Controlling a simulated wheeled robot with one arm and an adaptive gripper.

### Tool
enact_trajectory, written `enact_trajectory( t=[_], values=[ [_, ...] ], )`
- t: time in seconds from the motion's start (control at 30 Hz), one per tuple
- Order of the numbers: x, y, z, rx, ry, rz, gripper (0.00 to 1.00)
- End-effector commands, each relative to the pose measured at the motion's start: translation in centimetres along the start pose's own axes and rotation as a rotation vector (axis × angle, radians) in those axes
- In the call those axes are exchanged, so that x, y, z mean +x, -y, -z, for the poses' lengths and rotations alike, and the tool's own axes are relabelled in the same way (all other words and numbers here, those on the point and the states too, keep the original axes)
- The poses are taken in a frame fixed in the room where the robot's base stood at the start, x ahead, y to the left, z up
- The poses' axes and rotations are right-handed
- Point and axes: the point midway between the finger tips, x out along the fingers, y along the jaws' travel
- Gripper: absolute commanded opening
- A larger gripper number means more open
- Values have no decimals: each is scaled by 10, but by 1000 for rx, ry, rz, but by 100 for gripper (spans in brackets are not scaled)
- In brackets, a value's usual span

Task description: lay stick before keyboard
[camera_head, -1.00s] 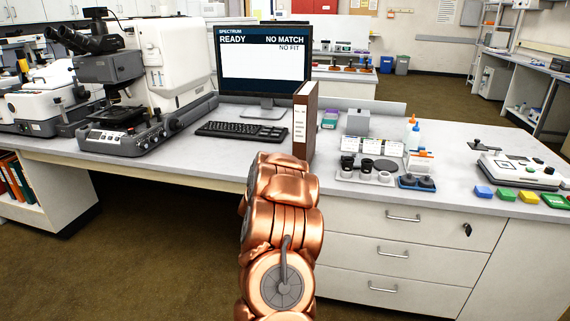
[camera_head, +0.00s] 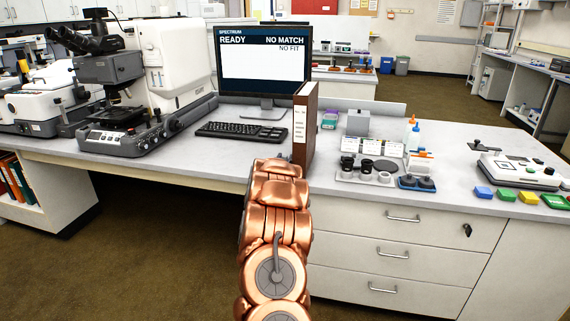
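The black keyboard (camera_head: 241,132) lies on the bench in front of the monitor (camera_head: 264,62). The bench top before it is a bare strip. I cannot make out a stick anywhere in this view. My copper-coloured arm rises from the bottom middle to the bench's front edge, right of the keyboard. My gripper is hidden beyond the arm, so its fingers and anything in them do not show.
A brown binder (camera_head: 304,128) stands upright right of the keyboard, close to my arm. A microscope (camera_head: 125,100) stands on the left. A grey tray with round parts (camera_head: 366,178), bottles (camera_head: 413,136) and coloured blocks (camera_head: 506,194) lie to the right.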

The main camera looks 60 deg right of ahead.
Motion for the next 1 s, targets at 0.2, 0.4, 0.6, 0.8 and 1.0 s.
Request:
enact_trajectory(
  t=[0.2,0.4,0.6,0.8,1.0],
  values=[
    [9,0,-1,-1,0,0,33],
    [9,0,-1,-1,0,0,29],
    [9,0,-1,-1,0,0,8],
    [9,0,-1,0,0,0,1],
    [9,0,3,0,-1,0,1]
  ],
)
